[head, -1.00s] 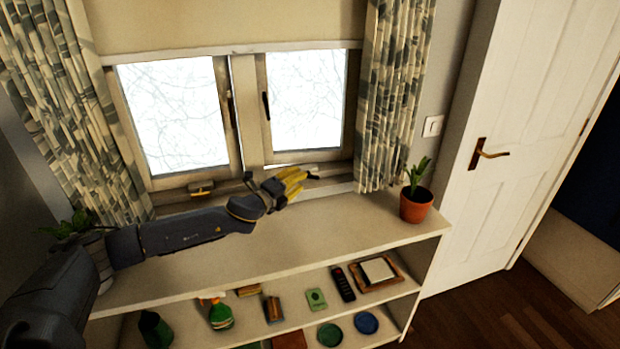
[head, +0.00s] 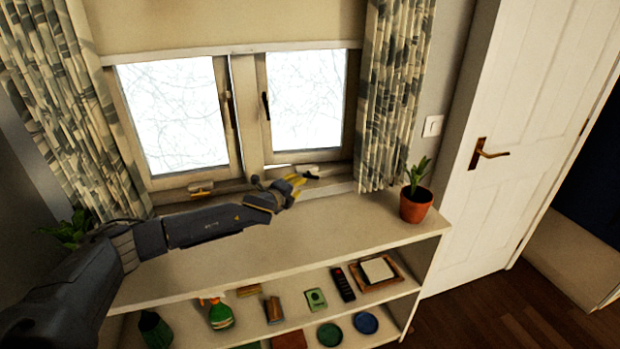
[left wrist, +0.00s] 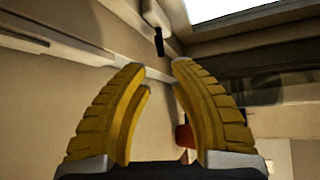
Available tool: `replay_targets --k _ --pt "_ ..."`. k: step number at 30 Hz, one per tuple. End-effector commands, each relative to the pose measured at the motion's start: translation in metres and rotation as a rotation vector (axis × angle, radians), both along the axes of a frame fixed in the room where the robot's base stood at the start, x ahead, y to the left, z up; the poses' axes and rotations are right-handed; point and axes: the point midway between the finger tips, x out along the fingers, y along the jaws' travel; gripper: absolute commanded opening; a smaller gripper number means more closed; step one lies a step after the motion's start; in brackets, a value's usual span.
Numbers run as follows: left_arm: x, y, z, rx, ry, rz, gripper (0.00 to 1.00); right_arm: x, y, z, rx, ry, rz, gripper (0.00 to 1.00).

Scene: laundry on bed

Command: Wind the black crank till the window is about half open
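The right window pane (head: 305,100) stands in its frame, with a thin bright gap at the bottom left of its sash. Below it on the sill is a pale crank housing (head: 301,169) with a small black crank (head: 313,175). In the left wrist view, the black crank (left wrist: 159,42) hangs from the pale housing (left wrist: 154,14), just beyond the fingertips. My left gripper (head: 298,183) has yellow fingers; the left wrist view shows them spread and empty (left wrist: 157,68). They look apart from the crank. My right gripper is not in view.
A second window fitting (head: 201,188) sits under the left pane. A potted plant (head: 416,203) stands at the right end of the shelf top (head: 340,225). Patterned curtains (head: 392,95) hang on both sides. The shelf top between gripper and pot is clear.

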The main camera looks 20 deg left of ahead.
Motion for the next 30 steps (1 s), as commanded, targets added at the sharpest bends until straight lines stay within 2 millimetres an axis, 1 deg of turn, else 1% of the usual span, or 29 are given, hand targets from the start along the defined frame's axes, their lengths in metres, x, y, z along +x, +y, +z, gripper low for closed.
replay_targets --k 1,6,18,24,30 --pt "0.008 -0.001 -0.002 0.0 -0.001 0.002 0.22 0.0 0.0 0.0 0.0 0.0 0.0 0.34" --pt "0.032 -0.004 -0.008 0.0 0.0 0.001 0.22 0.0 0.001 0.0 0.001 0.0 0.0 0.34" --pt "0.079 -0.008 -0.021 0.0 0.0 0.001 0.22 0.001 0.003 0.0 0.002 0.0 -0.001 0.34" --pt "0.095 -0.009 -0.026 0.0 0.0 0.0 0.22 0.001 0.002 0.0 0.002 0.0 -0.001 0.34" --pt "0.104 -0.01 -0.028 0.001 0.0 0.001 0.22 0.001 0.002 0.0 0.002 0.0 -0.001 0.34"
